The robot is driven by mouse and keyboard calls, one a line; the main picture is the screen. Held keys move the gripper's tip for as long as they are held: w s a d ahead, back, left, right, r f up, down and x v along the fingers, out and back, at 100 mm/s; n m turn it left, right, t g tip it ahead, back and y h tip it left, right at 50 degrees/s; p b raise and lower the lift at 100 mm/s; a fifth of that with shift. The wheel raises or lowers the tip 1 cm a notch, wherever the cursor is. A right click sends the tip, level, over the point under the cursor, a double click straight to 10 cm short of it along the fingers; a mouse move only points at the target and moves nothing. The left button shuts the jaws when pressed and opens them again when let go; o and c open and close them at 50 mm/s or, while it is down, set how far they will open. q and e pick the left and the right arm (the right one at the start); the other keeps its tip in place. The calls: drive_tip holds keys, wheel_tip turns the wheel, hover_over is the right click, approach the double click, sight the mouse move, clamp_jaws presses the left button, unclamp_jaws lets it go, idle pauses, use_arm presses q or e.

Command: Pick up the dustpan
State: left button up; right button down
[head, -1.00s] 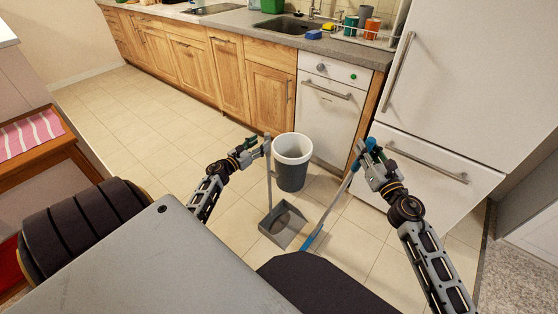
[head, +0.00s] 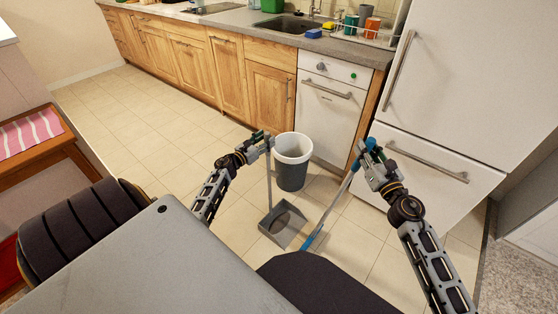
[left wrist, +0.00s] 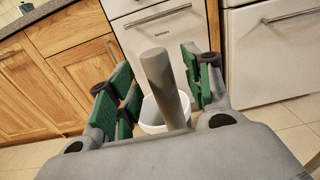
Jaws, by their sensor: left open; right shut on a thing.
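The grey dustpan (head: 282,222) stands on the tiled floor, its long handle (head: 269,180) rising upright from it. My left gripper (head: 267,142) is at the top of this handle. In the left wrist view the handle (left wrist: 163,85) stands between the open green-padded fingers (left wrist: 160,85), nearer the right ones, and I see a gap on the left side. My right gripper (head: 366,150) is shut on the blue broom (head: 345,185), whose head (head: 313,238) is down by the floor, just right of the dustpan.
A grey and white bin (head: 292,165) stands on the floor behind the dustpan, close to the dishwasher (head: 330,112). The fridge (head: 455,100) is at the right, wooden cabinets (head: 225,75) along the back. A wooden bench (head: 50,155) is at the left. Floor at left is clear.

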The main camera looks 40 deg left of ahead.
use_arm(q)
drive_tip(key=shift+w, duration=0.85)
clamp_jaws()
drive_tip(key=shift+r, duration=0.15)
